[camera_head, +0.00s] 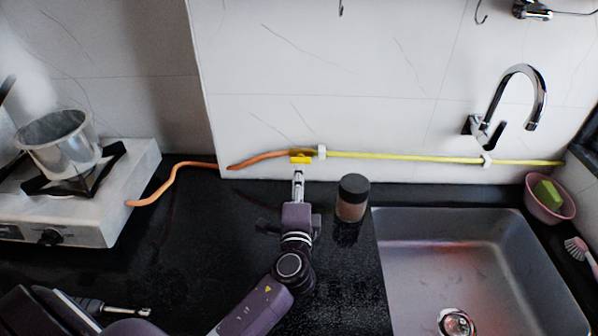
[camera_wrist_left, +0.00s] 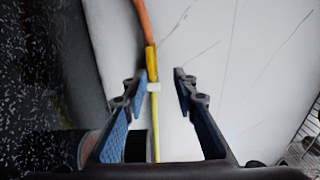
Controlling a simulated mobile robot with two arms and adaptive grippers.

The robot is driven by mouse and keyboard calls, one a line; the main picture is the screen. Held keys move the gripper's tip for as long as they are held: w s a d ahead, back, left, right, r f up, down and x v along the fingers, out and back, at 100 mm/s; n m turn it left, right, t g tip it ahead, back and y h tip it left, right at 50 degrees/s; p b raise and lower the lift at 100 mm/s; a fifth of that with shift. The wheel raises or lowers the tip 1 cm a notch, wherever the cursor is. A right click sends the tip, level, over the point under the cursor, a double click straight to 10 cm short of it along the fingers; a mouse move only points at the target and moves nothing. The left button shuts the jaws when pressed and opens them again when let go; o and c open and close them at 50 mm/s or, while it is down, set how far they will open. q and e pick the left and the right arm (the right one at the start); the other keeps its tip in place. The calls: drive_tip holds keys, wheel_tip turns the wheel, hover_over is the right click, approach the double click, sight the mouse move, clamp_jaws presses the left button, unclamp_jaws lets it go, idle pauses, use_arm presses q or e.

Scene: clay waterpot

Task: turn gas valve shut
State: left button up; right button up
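The gas valve (camera_head: 301,159) is a small brass fitting with a bright yellow handle. It sits low on the tiled wall between an orange hose (camera_head: 262,157) and a yellow pipe (camera_head: 420,157). The handle looks lined up with the pipe. My left gripper (camera_head: 298,172) is just in front of and below the valve, pointing at the wall. In the left wrist view its two fingers (camera_wrist_left: 159,76) are spread apart. The valve (camera_wrist_left: 151,62) shows between and beyond the fingertips, nearer the left finger; I cannot tell whether they touch. My right gripper is not in view.
A dark-lidded jar (camera_head: 352,200) stands close to the right of my left gripper. A stove (camera_head: 125,195) with a metal pot (camera_head: 58,145) is on the left. A sink (camera_head: 470,270) and faucet (camera_head: 520,90) are on the right. The black counter is mostly clear left of my gripper.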

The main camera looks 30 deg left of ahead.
sight(300, 163)
use_arm(q)
drive_tip(key=w, duration=0.1)
drive_tip(key=w+a+f, duration=0.1)
drive_tip(key=w, duration=0.1)
drive_tip(key=shift+f, duration=0.2)
drive_tip(key=x, duration=0.4)
drive_tip(key=shift+s+a+f, duration=0.1)
drive_tip(key=shift+a+f, duration=0.1)
drive_tip(key=shift+w+a, duration=0.15)
drive_tip(key=shift+w, duration=0.35)
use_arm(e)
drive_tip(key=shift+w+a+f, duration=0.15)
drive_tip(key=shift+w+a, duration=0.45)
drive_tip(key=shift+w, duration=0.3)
use_arm(q)
drive_tip(key=shift+c, duration=0.6)
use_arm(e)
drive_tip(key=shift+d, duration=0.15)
use_arm(q)
clamp_jaws()
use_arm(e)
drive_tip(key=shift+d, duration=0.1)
